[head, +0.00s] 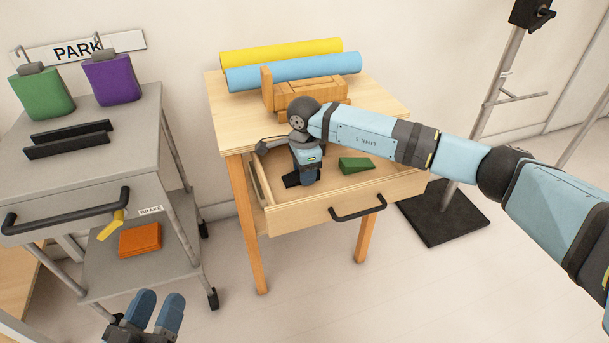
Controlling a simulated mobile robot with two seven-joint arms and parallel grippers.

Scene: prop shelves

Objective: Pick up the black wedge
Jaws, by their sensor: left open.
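The black wedge (291,181) lies in the open drawer (335,206) of the wooden table, at the drawer's left side. My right gripper (309,181) points down into the drawer right beside the wedge and hides part of it. I cannot tell whether its blue fingers are around the wedge or only next to it, nor whether they are shut. A green wedge (356,164) lies in the same drawer to the right. My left gripper (157,308) is open and empty at the bottom left, low in front of the grey cart, far from the wedge.
The wooden table (227,120) holds yellow (282,53) and blue (292,72) rolls behind a wooden block (308,92). The grey cart (130,140) at left carries green (42,95) and purple (112,80) containers and black rails (67,146). A black stand base (445,213) is at right.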

